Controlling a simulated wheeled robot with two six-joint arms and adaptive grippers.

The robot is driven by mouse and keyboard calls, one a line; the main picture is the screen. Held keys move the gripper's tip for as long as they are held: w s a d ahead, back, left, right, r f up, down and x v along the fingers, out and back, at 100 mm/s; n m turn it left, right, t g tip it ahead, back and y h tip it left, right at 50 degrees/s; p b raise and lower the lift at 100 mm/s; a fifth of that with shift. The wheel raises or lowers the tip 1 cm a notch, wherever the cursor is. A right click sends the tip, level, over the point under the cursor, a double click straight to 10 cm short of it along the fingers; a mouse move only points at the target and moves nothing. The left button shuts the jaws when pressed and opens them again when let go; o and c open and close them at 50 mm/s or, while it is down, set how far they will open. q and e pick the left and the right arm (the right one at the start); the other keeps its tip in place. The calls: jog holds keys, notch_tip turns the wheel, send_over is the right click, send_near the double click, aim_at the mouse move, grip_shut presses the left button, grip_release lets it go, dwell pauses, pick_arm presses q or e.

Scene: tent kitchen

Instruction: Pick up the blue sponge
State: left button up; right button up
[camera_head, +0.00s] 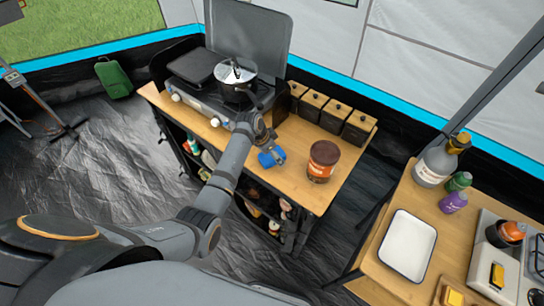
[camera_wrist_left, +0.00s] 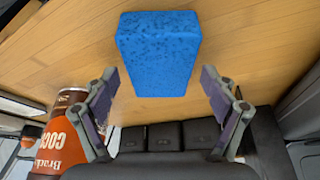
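The blue sponge (camera_head: 270,157) lies on the wooden counter (camera_head: 302,197), close to its front edge. In the left wrist view the blue sponge (camera_wrist_left: 159,52) shows as a speckled block at the top middle. My left gripper (camera_head: 276,152) reaches over the counter at the sponge. In the left wrist view my left gripper (camera_wrist_left: 160,88) is open, with one finger on each side of the sponge's near end and gaps between fingers and sponge. My right gripper is not in either view.
A brown cocoa tin (camera_head: 321,160) stands right of the sponge and also shows in the left wrist view (camera_wrist_left: 63,136). Several dark canisters (camera_head: 331,114) line the counter's back. A pot (camera_head: 236,82) sits on the stove. A white tray (camera_head: 408,245) lies on the right-hand table.

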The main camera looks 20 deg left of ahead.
pick_arm(q)
jog(key=c, duration=0.9)
jog(key=shift+r+b, duration=0.35)
jog(key=shift+r, duration=0.2)
jog(key=shift+w+r+b, duration=0.1)
jog(key=shift+r+b, duration=0.35)
jog(key=shift+r, duration=0.25)
jog(key=s+r, duration=0.3)
jog(key=s, duration=0.1)
jog(key=s+d+r+b, duration=0.1)
jog(key=s+r, duration=0.3)
jog(key=s, duration=0.1)
jog(key=s+d+r+b, duration=0.1)
jog(key=s+r, duration=0.2)
jog(key=s, duration=0.2)
jog(key=shift+d+r, duration=0.25)
jog(key=shift+r, duration=0.05)
